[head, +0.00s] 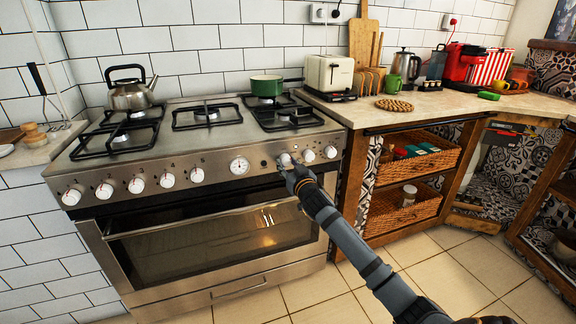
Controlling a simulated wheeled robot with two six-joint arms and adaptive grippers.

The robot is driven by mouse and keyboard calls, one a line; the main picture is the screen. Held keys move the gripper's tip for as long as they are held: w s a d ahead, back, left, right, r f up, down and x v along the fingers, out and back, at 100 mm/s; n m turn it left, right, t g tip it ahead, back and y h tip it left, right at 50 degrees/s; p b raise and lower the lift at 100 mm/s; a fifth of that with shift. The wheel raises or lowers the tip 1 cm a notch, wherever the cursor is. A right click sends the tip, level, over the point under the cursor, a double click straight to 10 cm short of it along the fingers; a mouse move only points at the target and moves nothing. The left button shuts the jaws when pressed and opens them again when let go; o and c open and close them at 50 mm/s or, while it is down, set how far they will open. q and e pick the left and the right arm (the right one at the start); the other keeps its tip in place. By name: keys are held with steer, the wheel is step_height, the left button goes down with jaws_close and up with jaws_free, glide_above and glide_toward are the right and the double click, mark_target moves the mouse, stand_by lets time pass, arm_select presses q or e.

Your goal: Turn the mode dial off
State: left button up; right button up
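The steel stove (205,150) stands against the tiled wall, with a row of white knobs along its front panel. Several knobs are left of the round clock-like gauge (239,165). Right of it are three white dials: one at my gripper (284,159), a middle one (308,156) and a right one (330,152). Labels are too small to read, so I cannot tell which is the mode dial. My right gripper (291,168) is at the leftmost of these three dials and partly covers it. Its fingers are too small and dark to tell open from shut. My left gripper is out of view.
The oven door handle (200,218) runs below the panel, and a warm light shows behind the oven glass (215,245). A kettle (132,92) and a green pot (266,86) stand on the hob. A wooden counter unit (350,185) adjoins on the right.

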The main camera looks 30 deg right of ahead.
steer(key=c, duration=0.4)
steer(key=shift+r, duration=0.1)
steer(key=shift+n+p, duration=0.3)
steer(key=shift+p, duration=0.2)
arm_select(q)
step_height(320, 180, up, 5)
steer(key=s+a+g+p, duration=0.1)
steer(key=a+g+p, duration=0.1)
steer(key=p, duration=0.1)
arm_select(e)
steer(key=n, duration=0.3)
steer(key=shift+r, duration=0.15)
steer(key=n+p, duration=0.2)
steer(key=n, duration=0.1)
steer(key=shift+n+p, duration=0.3)
steer(key=n+p, duration=0.2)
steer(key=n, duration=0.1)
steer(key=shift+d+n, duration=0.1)
steer(key=shift+n, duration=0.2)
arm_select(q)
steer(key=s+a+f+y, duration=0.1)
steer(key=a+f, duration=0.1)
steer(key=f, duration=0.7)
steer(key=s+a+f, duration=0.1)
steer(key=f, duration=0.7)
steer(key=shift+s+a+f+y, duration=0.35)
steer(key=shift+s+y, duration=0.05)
arm_select(e)
steer(key=shift+n, duration=0.6)
